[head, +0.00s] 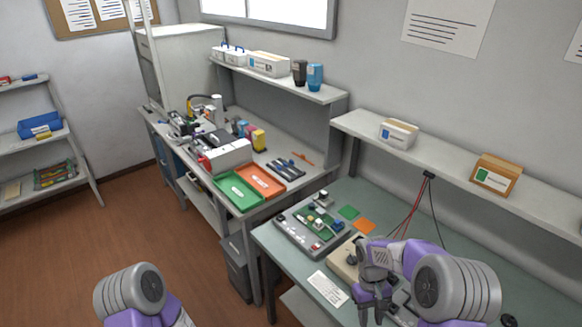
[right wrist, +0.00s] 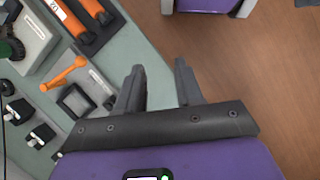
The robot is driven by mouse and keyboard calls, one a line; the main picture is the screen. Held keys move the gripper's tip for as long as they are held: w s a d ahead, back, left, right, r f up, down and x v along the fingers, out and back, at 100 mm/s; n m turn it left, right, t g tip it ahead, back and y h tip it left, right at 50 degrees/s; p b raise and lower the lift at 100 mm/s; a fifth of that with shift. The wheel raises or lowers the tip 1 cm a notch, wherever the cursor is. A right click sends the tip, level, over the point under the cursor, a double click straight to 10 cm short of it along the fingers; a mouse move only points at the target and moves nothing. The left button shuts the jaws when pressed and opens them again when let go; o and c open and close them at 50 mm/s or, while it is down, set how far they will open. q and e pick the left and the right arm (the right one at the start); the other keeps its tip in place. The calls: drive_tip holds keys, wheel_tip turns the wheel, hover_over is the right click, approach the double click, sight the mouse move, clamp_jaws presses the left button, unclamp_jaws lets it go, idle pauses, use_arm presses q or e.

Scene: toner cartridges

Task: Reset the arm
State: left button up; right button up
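My right gripper (head: 371,308) hangs at the front edge of the right-hand bench, pointing down. In the right wrist view its two fingers (right wrist: 158,85) stand apart with nothing between them, over the bench edge and the brown floor. My left arm (head: 140,295) shows only as a purple and grey joint at the bottom left of the head view; its gripper is out of the picture. Coloured toner cartridges (head: 258,139) stand on the left bench behind a white and dark machine (head: 226,155).
A green tray (head: 238,191) and an orange tray (head: 262,180) lie on the left bench. The right bench (head: 268,238) carries a grey board fixture (head: 311,228), a beige device (head: 343,265) and a white label card (head: 327,289). An orange-handled tool (right wrist: 65,74) lies left of my right fingers.

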drive_tip(key=a+f+y+b, duration=0.2)
drive_tip(key=a+f, duration=0.2)
drive_tip(key=f, duration=0.6)
use_arm(q)
wheel_tip(320, 180, down, 8)
drive_tip(key=w+b, duration=0.1)
drive_tip(key=b, duration=0.4)
use_arm(e)
drive_tip(key=s+a+f+m+t+y, duration=0.1)
drive_tip(key=s+a+f+m+t, duration=0.1)
drive_tip(key=s+a+f, duration=0.2)
drive_tip(key=s+a+f+m+t+y, duration=0.2)
drive_tip(key=s+a+f, duration=0.2)
drive_tip(key=s+f, duration=0.6)
drive_tip(key=shift+f+m+t, duration=0.4)
use_arm(q)
drive_tip(key=shift+r, duration=0.1)
use_arm(e)
drive_tip(key=shift+s, duration=0.1)
